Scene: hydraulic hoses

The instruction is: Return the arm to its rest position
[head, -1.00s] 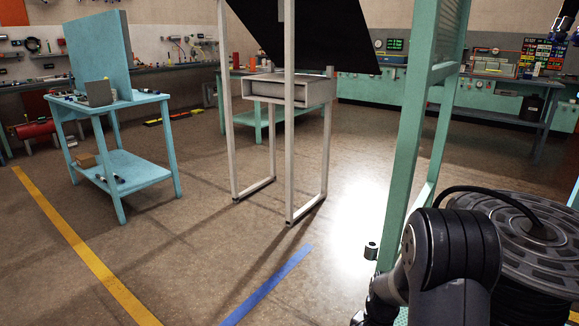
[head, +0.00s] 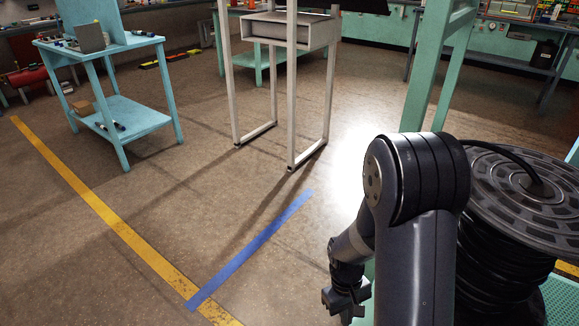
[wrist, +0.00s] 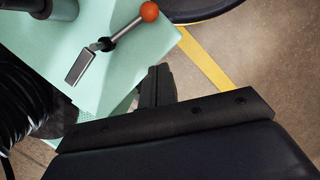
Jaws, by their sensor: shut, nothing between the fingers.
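My arm rises at the right of the head view. Its dark grey elbow stands in front of a hose reel. My gripper (head: 346,298) hangs low, pointing down, left of the upper arm, and holds nothing. In the wrist view my gripper (wrist: 157,85) shows as dark fingers close together, above a dark flat edge of my own body. The fingers lie beside a mint-green panel, and I cannot tell whether they touch it.
A large black hose reel (head: 525,200) stands close at the right. The mint-green panel (wrist: 110,25) carries a lever with an orange ball (wrist: 149,12). A blue cart (head: 130,118) and a grey metal stand (head: 282,32) are farther off. Open floor lies left, with yellow and blue tape.

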